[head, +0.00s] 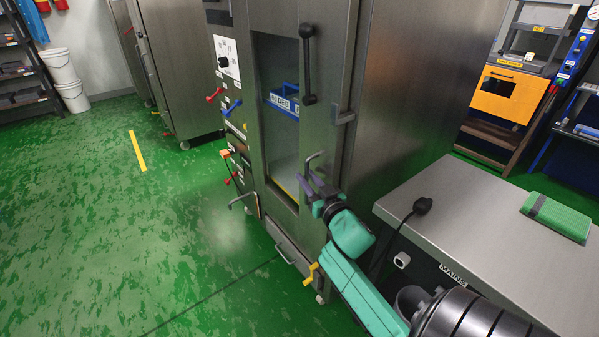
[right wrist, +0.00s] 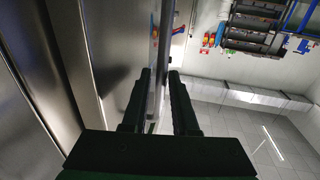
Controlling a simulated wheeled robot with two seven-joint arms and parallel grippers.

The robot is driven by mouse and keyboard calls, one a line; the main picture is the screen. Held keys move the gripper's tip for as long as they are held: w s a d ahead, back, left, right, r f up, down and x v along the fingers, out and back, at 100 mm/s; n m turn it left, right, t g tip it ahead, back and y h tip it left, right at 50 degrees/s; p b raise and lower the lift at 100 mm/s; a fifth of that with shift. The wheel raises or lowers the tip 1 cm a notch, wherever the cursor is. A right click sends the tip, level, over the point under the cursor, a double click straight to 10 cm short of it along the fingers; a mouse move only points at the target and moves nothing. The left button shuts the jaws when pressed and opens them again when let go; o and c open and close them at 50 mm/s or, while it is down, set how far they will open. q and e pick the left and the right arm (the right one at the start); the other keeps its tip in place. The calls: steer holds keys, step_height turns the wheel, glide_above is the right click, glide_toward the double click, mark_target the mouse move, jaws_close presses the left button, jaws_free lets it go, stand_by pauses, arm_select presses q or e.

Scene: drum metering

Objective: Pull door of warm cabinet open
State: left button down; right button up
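The warm cabinet (head: 271,155) is a tall steel cabinet in the middle of the head view. Its door (head: 333,80) has a tall window and a dark upright bar handle (head: 308,70). I see no clear gap at the door's edge. My left gripper is out of view.
A steel bench (head: 480,220) with a green block (head: 556,217) stands at the right. Another steel cabinet (head: 185,65) stands behind at the left. Coloured levers (head: 232,107) stick out of the cabinet's left side. The green floor (head: 90,230) at the left is clear.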

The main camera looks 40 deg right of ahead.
steer(key=x, duration=0.3)
steer(key=shift+w+d, duration=0.1)
steer(key=shift+w, duration=0.3)
jaws_close()
stand_by(1.1)
